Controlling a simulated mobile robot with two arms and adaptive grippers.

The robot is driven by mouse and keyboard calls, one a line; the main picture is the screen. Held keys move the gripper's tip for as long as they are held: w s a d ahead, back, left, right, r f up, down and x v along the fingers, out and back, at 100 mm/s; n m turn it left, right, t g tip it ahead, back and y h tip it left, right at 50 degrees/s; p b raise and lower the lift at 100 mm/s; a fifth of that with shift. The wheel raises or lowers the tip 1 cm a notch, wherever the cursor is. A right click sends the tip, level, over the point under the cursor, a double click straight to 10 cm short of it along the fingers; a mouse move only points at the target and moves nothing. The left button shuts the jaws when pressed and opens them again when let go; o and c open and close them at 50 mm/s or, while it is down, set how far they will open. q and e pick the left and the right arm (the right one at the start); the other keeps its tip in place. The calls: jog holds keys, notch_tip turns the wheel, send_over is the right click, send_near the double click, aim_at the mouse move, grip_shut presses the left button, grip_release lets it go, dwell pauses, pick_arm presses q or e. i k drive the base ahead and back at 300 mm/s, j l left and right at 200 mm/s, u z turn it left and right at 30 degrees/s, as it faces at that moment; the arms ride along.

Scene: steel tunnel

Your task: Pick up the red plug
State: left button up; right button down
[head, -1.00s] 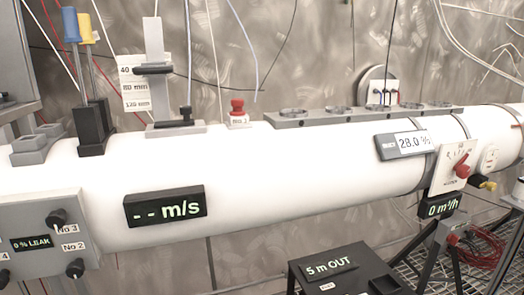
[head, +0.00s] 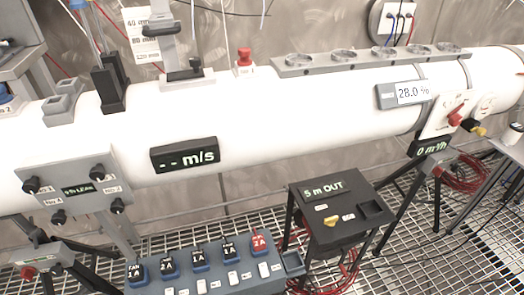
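A red plug (head: 244,57) with a knobbed top stands upright on the top of the white pipe (head: 300,115), left of the grey rack with round holes. Its small white label is partly visible. Another red piece, a fuse-like block (head: 259,243) marked 2 A, sits at the right end of a row of dark blue ones on the blue-grey panel below the pipe. Neither of my grippers shows in this view.
The grey holed rack (head: 372,61) runs along the pipe top. A grey clamp stand (head: 190,72) and black holder (head: 110,85) stand left of the red plug. A black box (head: 342,215) marked 5 m OUT stands below the pipe over grating (head: 400,262).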

aim_at(259, 241)
jog(key=z, duration=0.8)
jog(key=k+j+z, duration=0.3)
jog(key=j+z, duration=0.15)
jog(key=k+j+z, duration=0.4)
jog(key=k+j, duration=0.15)
jog(key=j, duration=0.15)
